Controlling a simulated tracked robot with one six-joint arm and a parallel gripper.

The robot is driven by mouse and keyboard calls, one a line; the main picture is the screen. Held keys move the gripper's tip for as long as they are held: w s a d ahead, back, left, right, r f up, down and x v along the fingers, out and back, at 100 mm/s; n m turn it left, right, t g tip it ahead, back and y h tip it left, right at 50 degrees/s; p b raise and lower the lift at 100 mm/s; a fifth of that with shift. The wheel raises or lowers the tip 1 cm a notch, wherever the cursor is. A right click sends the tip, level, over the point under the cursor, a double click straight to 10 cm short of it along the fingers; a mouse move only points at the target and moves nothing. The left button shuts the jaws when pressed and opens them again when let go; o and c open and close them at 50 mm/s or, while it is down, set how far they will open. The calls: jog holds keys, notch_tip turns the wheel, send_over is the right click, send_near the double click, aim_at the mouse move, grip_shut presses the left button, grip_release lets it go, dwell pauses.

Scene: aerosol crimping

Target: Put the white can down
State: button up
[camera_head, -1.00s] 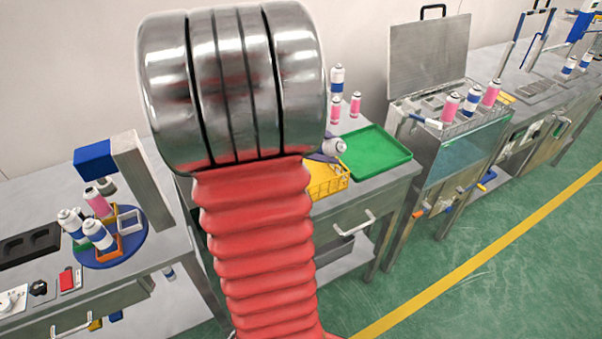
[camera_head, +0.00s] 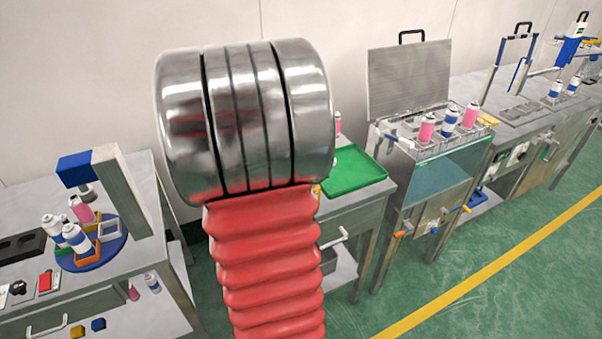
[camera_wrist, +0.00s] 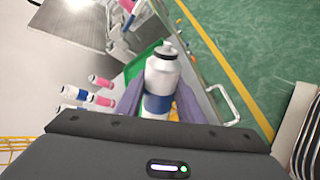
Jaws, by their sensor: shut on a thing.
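The can's lower end is hidden behind the gripper body. In the head view my own arm covers the gripper and the held can. A green tray (camera_head: 352,170) lies on the middle table, and part of the same green tray (camera_wrist: 143,62) shows behind the can in the wrist view.
Several pink and blue-banded cans (camera_wrist: 88,98) stand left of the gripper in the wrist view. A blue turntable (camera_head: 97,257) with cans is on the left bench. A water bath (camera_head: 440,170) with cans on top stands right of the green tray.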

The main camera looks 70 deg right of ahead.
jog(key=w+a+f+n+t, duration=0.1)
jog(key=w+a+n+t, duration=0.4)
jog(key=w, duration=0.5)
jog(key=w+a+f+n+t, duration=0.1)
jog(key=w+a+n+t, duration=0.2)
jog(key=w+a, duration=0.5)
jog(key=w+a+f+n+t, duration=0.1)
jog(key=w+a+n+t, duration=0.25)
jog(key=w, duration=0.95)
jog(key=w+a+n+t+y, duration=0.2)
jog(key=w+a+n, duration=0.1)
jog(key=a, duration=0.8)
jog(key=w+a+f+n+t+y, duration=0.1)
jog(key=w+a+n+y, duration=0.1)
jog(key=a, duration=0.9)
jog(key=w+a+f+n+t+y, duration=0.1)
jog(key=w+a+n, duration=0.3)
jog(key=a, duration=0.8)
jog(key=shift+w+f+n+t+y, duration=0.3)
jog(key=shift+t+y, duration=0.3)
jog(key=shift+t, duration=0.25)
